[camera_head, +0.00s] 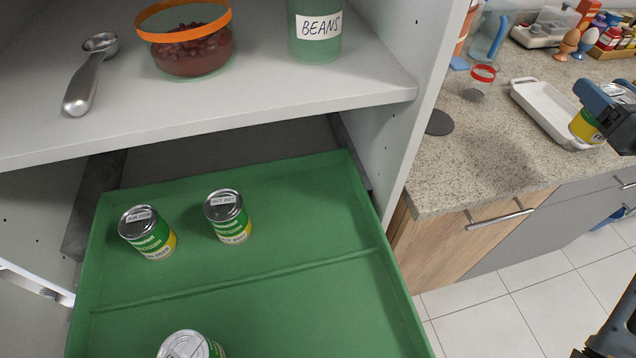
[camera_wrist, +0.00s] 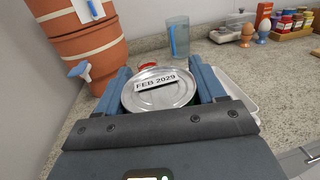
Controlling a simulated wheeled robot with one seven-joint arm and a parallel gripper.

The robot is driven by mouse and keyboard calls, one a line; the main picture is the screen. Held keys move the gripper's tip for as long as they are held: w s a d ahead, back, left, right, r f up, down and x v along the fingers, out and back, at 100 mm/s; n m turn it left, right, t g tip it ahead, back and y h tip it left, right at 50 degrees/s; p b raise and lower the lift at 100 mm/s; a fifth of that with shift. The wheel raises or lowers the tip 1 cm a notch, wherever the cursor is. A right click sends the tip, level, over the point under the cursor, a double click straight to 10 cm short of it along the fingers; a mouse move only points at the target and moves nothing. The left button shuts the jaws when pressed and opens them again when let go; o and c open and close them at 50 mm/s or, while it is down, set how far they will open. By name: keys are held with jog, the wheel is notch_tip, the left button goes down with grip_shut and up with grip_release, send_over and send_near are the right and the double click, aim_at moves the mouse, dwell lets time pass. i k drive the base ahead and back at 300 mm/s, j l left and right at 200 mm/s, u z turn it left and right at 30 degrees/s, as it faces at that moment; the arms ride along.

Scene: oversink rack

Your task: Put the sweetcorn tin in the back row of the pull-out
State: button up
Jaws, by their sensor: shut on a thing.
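My gripper (camera_head: 608,112) is at the right edge of the head view, shut on a sweetcorn tin (camera_head: 586,127) above the counter. In the wrist view the held tin (camera_wrist: 158,91) sits between the blue fingers, its lid label reading FEB 2029. The green pull-out (camera_head: 310,215) is open, with a low divider across it. In its back row stand two similar tins: one at the left (camera_head: 148,232), label hard to read, and one near the middle (camera_head: 229,216) that seems to read OCT 2027. Another tin (camera_head: 190,345) stands in the front row, cut off by the picture edge.
The back row is bare right of the middle tin. A shelf (camera_head: 250,110) over the pull-out's rear holds a scoop (camera_head: 92,72), a bowl (camera_head: 187,45) and a BEANS jar (camera_head: 316,30). A cabinet wall (camera_head: 395,125) separates the pull-out from the counter, where a white dish (camera_head: 548,112) stands.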

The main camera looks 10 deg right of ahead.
aim_at(296, 200)
jog(key=k+l, duration=0.55)
jog(key=k, duration=0.25)
